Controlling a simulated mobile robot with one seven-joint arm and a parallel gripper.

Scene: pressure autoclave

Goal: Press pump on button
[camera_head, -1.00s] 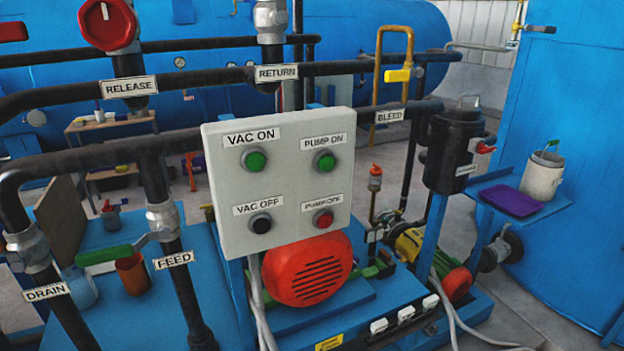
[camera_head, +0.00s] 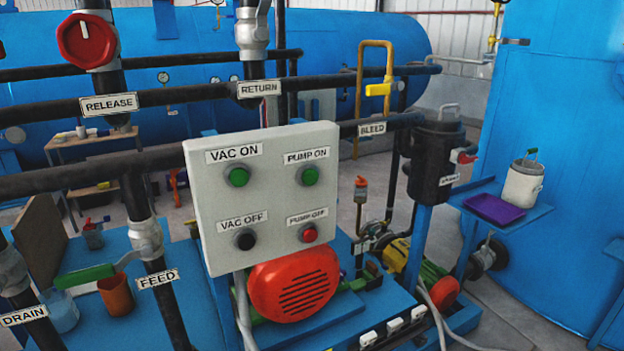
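The control box (camera_head: 272,197) is a pale grey panel with labelled buttons, in the middle of the head view. The pump on button (camera_head: 310,175) is green and sits at the upper right of the panel under its "PUMP ON" label. The green vac on button (camera_head: 238,177) is to its left. The black vac off button (camera_head: 246,240) is at the lower left, and the red pump off button (camera_head: 308,234) is directly below the pump on button. Nothing covers the buttons. My gripper is not in view.
Black pipes run behind and left of the panel, with a red release knob (camera_head: 87,40) and a green feed handle (camera_head: 84,276). A red motor cover (camera_head: 294,284) sits below the panel. A black canister (camera_head: 434,162) and blue shelf (camera_head: 535,214) stand to the right.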

